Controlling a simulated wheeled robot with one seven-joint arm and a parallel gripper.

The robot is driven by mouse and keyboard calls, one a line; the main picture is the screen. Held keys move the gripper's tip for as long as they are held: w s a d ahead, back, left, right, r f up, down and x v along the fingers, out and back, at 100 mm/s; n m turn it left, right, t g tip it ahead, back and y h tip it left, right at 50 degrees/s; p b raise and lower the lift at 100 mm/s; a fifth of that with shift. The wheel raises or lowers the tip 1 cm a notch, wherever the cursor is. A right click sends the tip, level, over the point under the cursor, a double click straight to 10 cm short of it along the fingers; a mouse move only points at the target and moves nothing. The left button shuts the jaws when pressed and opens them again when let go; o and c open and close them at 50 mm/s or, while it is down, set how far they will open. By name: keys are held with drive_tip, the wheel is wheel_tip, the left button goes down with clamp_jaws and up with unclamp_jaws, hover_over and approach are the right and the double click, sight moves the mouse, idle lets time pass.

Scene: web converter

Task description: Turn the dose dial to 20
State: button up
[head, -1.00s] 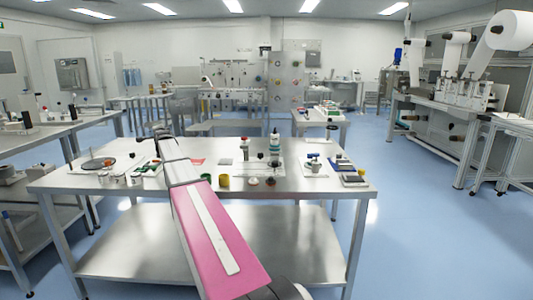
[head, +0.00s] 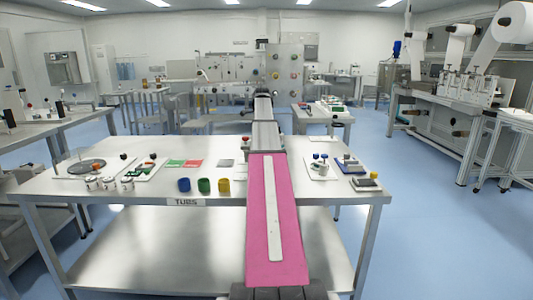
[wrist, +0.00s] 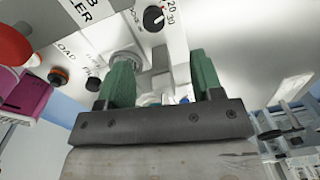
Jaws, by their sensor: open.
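The dose dial (wrist: 154,18) is a round black knob with a white mark, on a white panel at the top of the wrist view. Printed numbers, among them 20 and 30, sit beside it on the right. I cannot tell exactly which number the mark points at. My gripper (wrist: 162,80) has two green fingers, spread apart with nothing clearly held between them. The dial lies beyond the fingertips, apart from them. In the head view my arm stretches straight ahead over the table and hides the dial and the gripper.
Left of the dial in the wrist view are an orange-and-black button (wrist: 58,77) near the word LOAD, and a red rounded part (wrist: 14,46). In the head view the steel table (head: 130,198) holds blue, green and yellow cups (head: 204,186) left of my arm.

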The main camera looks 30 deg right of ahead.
drive_tip(key=shift+g, duration=0.3)
drive_tip(key=f, duration=1.1)
drive_tip(key=shift+s, duration=0.35)
drive_tip(key=c, duration=0.9)
